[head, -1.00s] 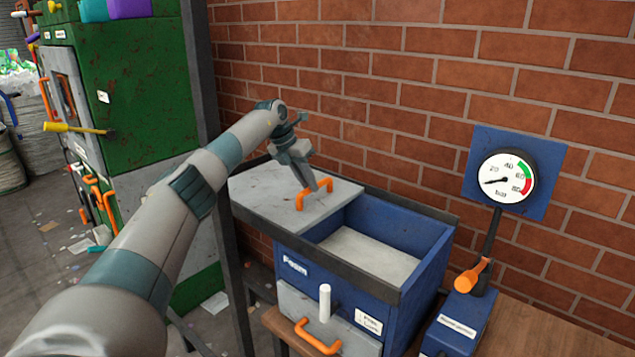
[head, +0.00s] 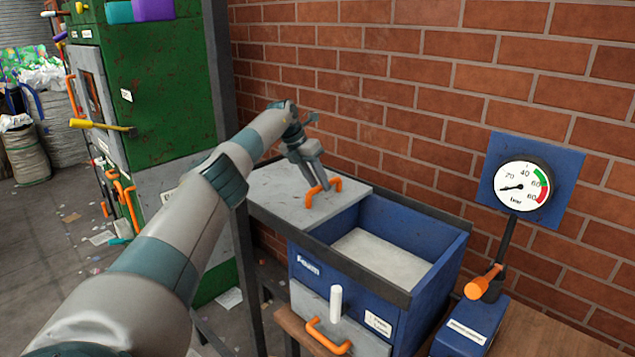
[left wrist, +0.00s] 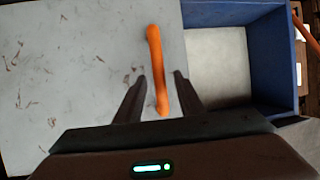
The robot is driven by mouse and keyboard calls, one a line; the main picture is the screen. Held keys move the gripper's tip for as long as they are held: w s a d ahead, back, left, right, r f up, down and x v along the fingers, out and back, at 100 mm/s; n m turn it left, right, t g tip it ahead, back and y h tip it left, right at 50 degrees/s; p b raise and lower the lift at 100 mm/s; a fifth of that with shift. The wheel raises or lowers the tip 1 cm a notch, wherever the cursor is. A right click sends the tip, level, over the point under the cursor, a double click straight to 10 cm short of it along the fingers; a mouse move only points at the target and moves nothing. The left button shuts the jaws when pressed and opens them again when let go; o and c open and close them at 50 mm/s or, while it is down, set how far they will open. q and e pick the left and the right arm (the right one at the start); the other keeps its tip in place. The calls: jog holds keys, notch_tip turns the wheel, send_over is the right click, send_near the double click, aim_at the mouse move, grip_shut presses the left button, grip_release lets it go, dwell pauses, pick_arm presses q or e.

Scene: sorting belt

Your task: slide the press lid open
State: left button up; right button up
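The press lid (head: 290,200) is a flat grey plate covering the left part of the blue press box (head: 335,275); the right part is uncovered and shows a pale floor inside. An orange bar handle (head: 322,190) stands on the lid near its right edge. My left gripper (head: 318,186) is at this handle. In the left wrist view its open fingers (left wrist: 158,78) lie on either side of the orange handle (left wrist: 155,55), with a visible gap on each side. The lid (left wrist: 75,80) fills the left of that view. My right gripper is not in view.
A pressure gauge (head: 522,187) hangs on the brick wall, with an orange-tipped lever (head: 485,283) below it. A grey front panel with an orange handle (head: 327,340) and white knob (head: 336,303) is on the box's front. A green cabinet (head: 160,95) and dark post stand left.

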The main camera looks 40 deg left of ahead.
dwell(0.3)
pick_arm(q)
jog(key=shift+r, duration=0.1)
jog(key=shift+r+b, duration=0.45)
jog(key=shift+b, duration=0.05)
notch_tip(320, 180, up, 2)
jog(key=shift+r+b, duration=0.25)
jog(key=shift+b, duration=0.35)
jog(key=shift+d+r, duration=0.2)
jog(key=shift+d, duration=0.05)
jog(key=w+d+r+b, duration=0.1)
jog(key=d+r+b, duration=0.4)
jog(key=d, duration=0.6)
jog(key=shift+w+r, duration=0.35)
jog(key=shift+r, duration=0.65)
